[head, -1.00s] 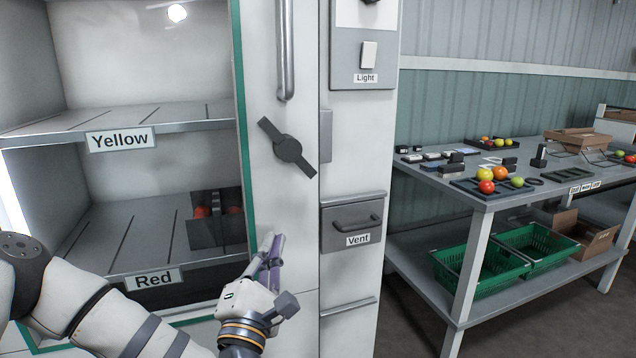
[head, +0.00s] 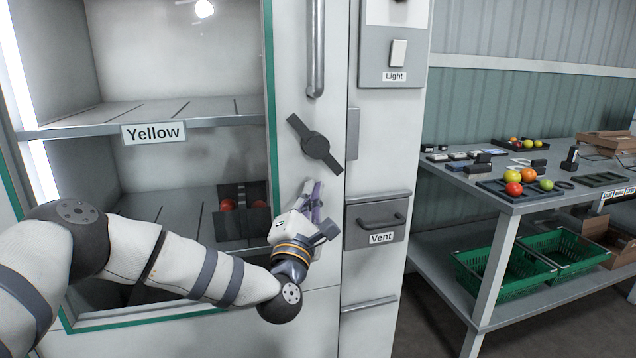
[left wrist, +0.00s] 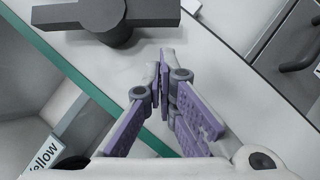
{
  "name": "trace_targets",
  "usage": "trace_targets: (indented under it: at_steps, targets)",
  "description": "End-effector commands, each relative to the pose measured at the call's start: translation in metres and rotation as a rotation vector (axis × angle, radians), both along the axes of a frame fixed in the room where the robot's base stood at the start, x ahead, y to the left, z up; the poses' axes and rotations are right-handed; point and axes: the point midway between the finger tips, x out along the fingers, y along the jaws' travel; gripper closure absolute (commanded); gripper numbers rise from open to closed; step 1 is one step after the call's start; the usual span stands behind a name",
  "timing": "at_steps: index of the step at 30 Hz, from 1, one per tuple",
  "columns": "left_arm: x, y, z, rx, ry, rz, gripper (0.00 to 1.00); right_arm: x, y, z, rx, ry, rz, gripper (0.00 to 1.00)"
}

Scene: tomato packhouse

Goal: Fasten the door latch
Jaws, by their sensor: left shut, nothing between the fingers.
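The door latch (head: 315,145) is a dark grey bar with a round hub on the white upright beside the glazed, green-edged opening. Its bar lies diagonally, upper end to the left and lower end to the right. In the left wrist view the latch (left wrist: 112,20) crosses the top left. My left gripper (head: 316,188), with purple finger pads, is just below the latch, pointing up. Its fingers are shut with nothing between them; they also show in the left wrist view (left wrist: 166,62), apart from the latch. My right gripper is not in view.
A vertical bar handle (head: 316,50) is above the latch. A Vent drawer (head: 376,222) and a Light switch panel (head: 398,55) are to the right. Behind the opening are shelves, one labelled Yellow (head: 153,133). A grey table (head: 510,200) with tomatoes and green crates stands further right.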

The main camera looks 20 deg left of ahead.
Motion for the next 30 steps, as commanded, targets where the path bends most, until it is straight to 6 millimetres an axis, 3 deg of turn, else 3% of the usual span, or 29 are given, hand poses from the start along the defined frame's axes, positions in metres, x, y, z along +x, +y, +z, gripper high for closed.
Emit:
trace_targets:
  at_steps: [1, 6, 19, 30]
  targets:
    - [0.003, -0.004, 0.010, 0.000, -0.008, 0.000, 1.00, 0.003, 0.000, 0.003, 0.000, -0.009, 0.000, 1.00]
    - [0.012, -0.011, 0.018, 0.000, -0.005, 0.001, 1.00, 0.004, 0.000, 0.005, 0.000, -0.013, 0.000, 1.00]
    - [0.014, -0.013, 0.017, -0.003, -0.005, 0.002, 1.00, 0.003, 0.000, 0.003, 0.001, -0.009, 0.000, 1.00]
    - [0.017, -0.017, 0.015, -0.060, -0.042, 0.001, 1.00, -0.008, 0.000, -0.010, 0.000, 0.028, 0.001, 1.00]
